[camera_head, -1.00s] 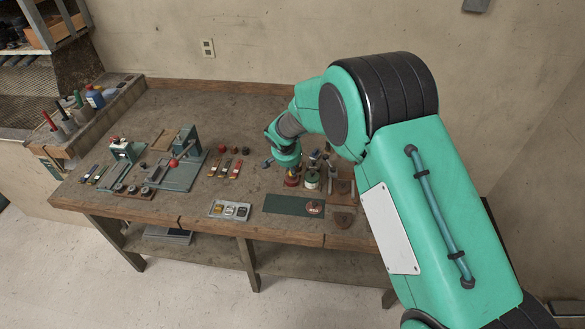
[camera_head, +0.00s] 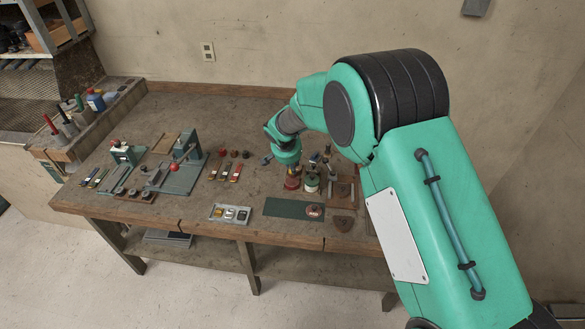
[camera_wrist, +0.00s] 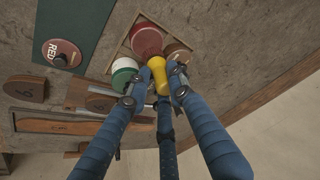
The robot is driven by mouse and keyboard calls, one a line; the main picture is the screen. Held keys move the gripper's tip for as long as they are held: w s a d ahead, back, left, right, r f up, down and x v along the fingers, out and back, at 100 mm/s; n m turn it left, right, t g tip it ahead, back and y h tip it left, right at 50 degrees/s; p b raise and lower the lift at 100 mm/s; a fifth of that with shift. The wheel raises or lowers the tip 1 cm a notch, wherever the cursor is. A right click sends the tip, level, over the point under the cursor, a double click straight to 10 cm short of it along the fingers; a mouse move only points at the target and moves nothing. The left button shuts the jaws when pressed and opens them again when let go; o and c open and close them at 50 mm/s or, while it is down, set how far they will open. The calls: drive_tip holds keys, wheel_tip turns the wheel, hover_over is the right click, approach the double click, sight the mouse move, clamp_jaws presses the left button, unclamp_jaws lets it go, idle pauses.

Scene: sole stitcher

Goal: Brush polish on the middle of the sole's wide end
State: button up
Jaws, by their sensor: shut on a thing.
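My gripper (camera_wrist: 153,78) has blue fingers and is shut on the yellow handle of a brush (camera_wrist: 159,77). The brush points down at a round red polish pot (camera_wrist: 147,40); whether its bristles touch the polish is hidden. In the head view, the red pot (camera_head: 293,183) stands below my wrist. A red lid marked RED (camera_wrist: 62,53) lies on the green mat (camera_wrist: 75,20). A brown sole-like piece (camera_wrist: 25,87) lies beside the mat; it also shows in the head view (camera_head: 343,224). I cannot tell for certain which piece is the sole.
A green-and-white pot (camera_wrist: 125,70) and a brown pot (camera_wrist: 178,55) stand close by the red pot. A wooden tray (camera_head: 341,193) with another brown piece lies to the right. A small tray (camera_head: 230,214) and a stitching machine (camera_head: 185,165) stand further left.

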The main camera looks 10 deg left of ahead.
drive_tip(key=shift+r+p, duration=0.4)
drive_tip(key=shift+r, duration=1.45)
drive_tip(key=s+d+f, duration=0.2)
drive_tip(key=d, duration=0.8)
drive_tip(key=s+d+f+n+b, duration=0.1)
drive_tip(key=s+d+f, duration=0.1)
drive_tip(key=d, duration=0.9)
drive_tip(key=s+d+f+n+y+b, duration=0.1)
drive_tip(key=s+d+f, duration=0.1)
drive_tip(key=d, duration=0.9)
drive_tip(key=shift+s+d+f, duration=0.1)
drive_tip(key=shift+s+d, duration=0.1)
drive_tip(key=shift+s, duration=0.15)
drive_tip(key=w+d+r, duration=0.1)
drive_tip(key=d+r, duration=0.2)
drive_tip(key=r, duration=0.2)
drive_tip(key=shift+d, duration=0.4)
